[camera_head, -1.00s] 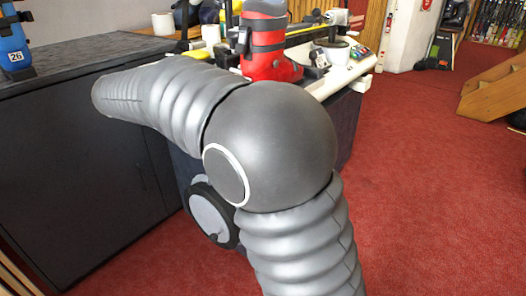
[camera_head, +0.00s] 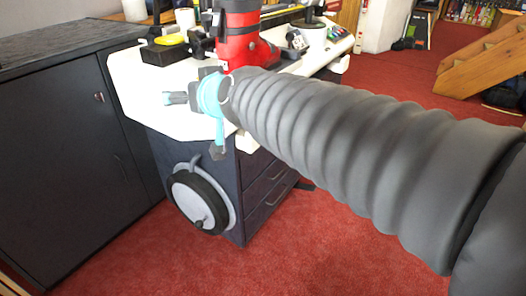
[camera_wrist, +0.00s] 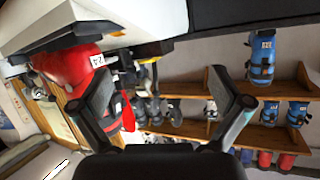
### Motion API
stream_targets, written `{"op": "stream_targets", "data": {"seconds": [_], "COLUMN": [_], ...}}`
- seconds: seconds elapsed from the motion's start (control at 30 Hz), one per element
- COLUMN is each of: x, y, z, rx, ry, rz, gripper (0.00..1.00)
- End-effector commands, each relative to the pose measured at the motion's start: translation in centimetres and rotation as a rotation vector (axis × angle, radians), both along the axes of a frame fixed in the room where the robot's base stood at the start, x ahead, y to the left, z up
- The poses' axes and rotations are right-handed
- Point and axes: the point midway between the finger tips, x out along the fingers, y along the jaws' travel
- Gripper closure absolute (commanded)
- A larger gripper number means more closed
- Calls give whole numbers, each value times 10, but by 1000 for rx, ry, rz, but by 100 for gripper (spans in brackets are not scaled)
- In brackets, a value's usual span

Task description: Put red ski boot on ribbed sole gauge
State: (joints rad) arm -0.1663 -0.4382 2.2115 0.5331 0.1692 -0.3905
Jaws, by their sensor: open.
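The red ski boot (camera_head: 242,50) stands upright on the white bench top, with dark straps around its shaft. It also shows upside down in the wrist view (camera_wrist: 68,68), at the left, with a white number tag. My gripper (camera_head: 192,124) is at the bench's front edge, left of and in front of the boot. Its fingers (camera_wrist: 165,88) are spread with nothing between them, and the left finger overlaps the boot in the wrist view. I cannot surely pick out the ribbed sole gauge. My forearm hides part of the bench top.
A black block (camera_head: 165,53) with a yellow item on top lies left of the boot. A small grey device (camera_head: 296,41) stands right of it. A dark cabinet (camera_head: 70,150) is at the left. Blue boots (camera_wrist: 262,57) on wooden shelves fill the wrist view's right side. Red floor is open in front.

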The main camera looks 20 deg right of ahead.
Motion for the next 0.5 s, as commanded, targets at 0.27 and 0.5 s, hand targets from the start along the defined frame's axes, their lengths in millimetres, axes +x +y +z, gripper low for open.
{"op": "stream_targets", "data": {"seconds": [0.27, 0.5], "x": [-140, -203], "y": [-58, -91], "z": [-126, -170], "rx": [-151, -217], "ry": [483, 693], "rz": [-34, -127], "gripper": [0, 0]}}
